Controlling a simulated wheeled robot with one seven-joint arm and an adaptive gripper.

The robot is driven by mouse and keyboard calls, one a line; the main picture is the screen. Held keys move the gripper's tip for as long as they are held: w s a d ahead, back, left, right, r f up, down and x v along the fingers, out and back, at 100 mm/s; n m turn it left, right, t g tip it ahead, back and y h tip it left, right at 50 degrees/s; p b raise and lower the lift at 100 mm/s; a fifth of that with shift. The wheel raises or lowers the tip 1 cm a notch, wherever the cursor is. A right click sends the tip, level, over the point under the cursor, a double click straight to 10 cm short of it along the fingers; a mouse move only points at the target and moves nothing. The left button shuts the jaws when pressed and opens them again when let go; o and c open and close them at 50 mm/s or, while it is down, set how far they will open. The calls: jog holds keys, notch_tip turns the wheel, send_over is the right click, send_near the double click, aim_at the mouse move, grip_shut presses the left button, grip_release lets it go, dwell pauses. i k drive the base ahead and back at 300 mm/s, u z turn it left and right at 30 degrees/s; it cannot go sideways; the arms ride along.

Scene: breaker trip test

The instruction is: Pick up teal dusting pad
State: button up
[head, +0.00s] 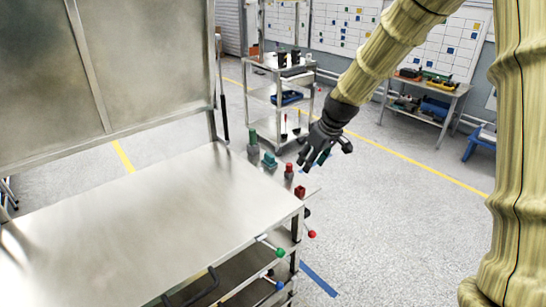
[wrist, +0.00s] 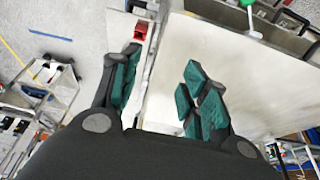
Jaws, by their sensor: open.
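My gripper (head: 314,160) hangs in the air off the right end of the steel bench in the head view. Its fingers are spread and empty in the wrist view (wrist: 161,78), with teal inner faces. A small teal piece (head: 269,160) stands in a row at the bench's right end, left of my gripper in the head view. It may be the dusting pad; its shape is too small to tell for sure. I cannot make out a separate teal pad in the wrist view.
The steel bench (head: 150,225) has a clear top. Beside the teal piece are a green-topped item (head: 252,143) and red-topped items (head: 289,170). Coloured knobs on rods stick out at the bench's front right. A shelf cart (head: 282,72) stands behind; the floor at right is open.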

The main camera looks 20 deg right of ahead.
aim_at(268, 162)
jog(key=i, duration=0.95)
jog(key=u, duration=0.05)
